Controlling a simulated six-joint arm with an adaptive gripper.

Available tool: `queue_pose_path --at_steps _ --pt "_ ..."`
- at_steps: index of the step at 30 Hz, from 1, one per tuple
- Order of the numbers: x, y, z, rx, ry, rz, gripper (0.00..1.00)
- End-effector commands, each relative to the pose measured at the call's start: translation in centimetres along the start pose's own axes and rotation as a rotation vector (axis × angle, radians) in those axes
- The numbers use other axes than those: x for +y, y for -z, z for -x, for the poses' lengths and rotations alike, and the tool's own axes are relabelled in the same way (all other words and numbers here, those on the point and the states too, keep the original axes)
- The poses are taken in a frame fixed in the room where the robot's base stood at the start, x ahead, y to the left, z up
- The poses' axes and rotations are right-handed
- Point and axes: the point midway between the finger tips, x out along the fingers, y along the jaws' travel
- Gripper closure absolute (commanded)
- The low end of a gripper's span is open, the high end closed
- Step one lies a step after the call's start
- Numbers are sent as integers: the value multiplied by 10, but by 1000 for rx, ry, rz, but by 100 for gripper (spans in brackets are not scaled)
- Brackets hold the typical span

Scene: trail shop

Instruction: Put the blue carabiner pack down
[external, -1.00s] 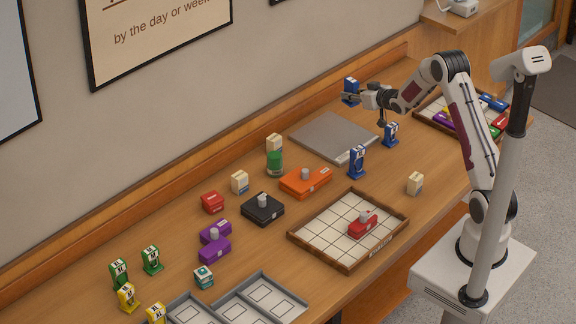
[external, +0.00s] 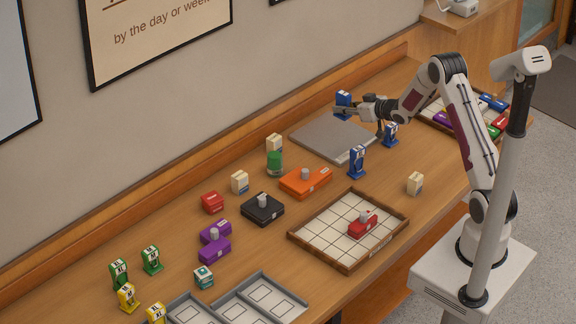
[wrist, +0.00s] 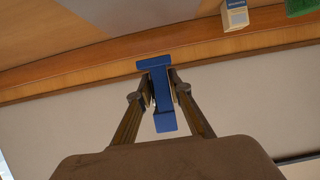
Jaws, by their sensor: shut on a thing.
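My gripper (external: 347,110) is shut on the blue carabiner pack (external: 343,98). It holds the pack above the far edge of the flat grey plate (external: 325,137), on the wall side of the table. In the wrist view the blue pack (wrist: 160,92) sits between the two fingers of my gripper (wrist: 160,90). Two similar blue packs stand on the table, one (external: 357,162) near the front corner of the grey plate and one (external: 391,134) to its right. The gap between the held pack and the surface below is hard to judge.
A green cylinder with a cream box (external: 274,142) above it stands left of the plate. An orange case (external: 304,183) and a tray with a white grid and wooden rim (external: 373,260) lie nearer. The grey plate is bare. The wall runs close behind.

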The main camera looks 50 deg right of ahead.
Motion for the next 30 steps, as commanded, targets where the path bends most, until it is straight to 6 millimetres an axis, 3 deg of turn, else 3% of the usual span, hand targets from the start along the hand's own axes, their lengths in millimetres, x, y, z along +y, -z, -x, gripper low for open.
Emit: queue_pose_path --at_steps 5,18,30 --pt "0 -6 -3 0 0 0 100" --pt "0 -52 -22 -1 0 0 100" --pt "0 -57 -24 1 -1 0 100"
